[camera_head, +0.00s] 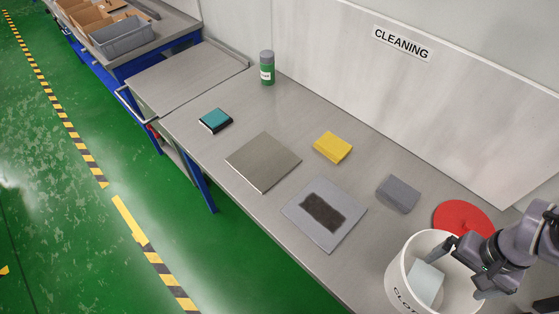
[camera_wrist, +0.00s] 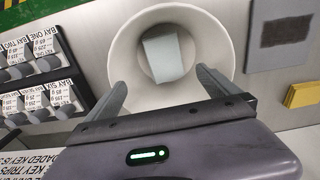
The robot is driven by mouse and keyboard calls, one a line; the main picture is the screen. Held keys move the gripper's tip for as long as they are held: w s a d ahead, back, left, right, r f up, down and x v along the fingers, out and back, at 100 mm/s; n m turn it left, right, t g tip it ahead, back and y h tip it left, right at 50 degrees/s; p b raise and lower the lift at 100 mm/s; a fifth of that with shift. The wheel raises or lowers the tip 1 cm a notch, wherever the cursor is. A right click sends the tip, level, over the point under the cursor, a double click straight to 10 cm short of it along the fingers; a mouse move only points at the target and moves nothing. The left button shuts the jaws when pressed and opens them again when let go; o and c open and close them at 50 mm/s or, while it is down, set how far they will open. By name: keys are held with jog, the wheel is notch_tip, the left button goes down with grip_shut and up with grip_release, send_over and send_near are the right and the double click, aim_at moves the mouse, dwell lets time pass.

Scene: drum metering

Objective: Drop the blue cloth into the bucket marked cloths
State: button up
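The white bucket (camera_head: 398,272) stands at the near right end of the bench, its lettering partly cut off in the head view. The pale blue cloth (camera_head: 427,284) lies inside it, as a folded block. In the wrist view the cloth (camera_wrist: 163,55) shows inside the round white bucket (camera_wrist: 122,52), beyond my fingertips. My gripper (camera_head: 464,270) is over the bucket's right side. Its two fingers are spread wide and nothing is between them; they also show in the wrist view (camera_wrist: 160,78).
A red disc (camera_head: 462,216), a grey block (camera_head: 398,194), a yellow sponge (camera_head: 333,147) and a grey mat with a dark patch (camera_head: 347,228) lie on the bench. Labelled bays (camera_wrist: 40,85) sit beside the bucket. A green bottle (camera_head: 267,68) stands farther back.

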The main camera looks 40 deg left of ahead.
notch_tip(320, 180, up, 17)
jog(key=p, duration=0.5)
jog(key=shift+r, duration=0.2)
jog(key=s+a+f+m+t+y+b, duration=0.1)
jog(key=s+a+f+m+t+b, duration=0.1)
jog(key=s+b, duration=0.4)
jog(key=s+a+f+m+t+y+b, duration=0.1)
jog(key=s+a+f+m+t+b, duration=0.1)
jog(key=s+f+b, duration=0.4)
jog(key=shift+s+f+m+t+b, duration=0.3)
jog(key=shift+t+b, duration=0.6)
jog(key=shift+b, duration=1.65)
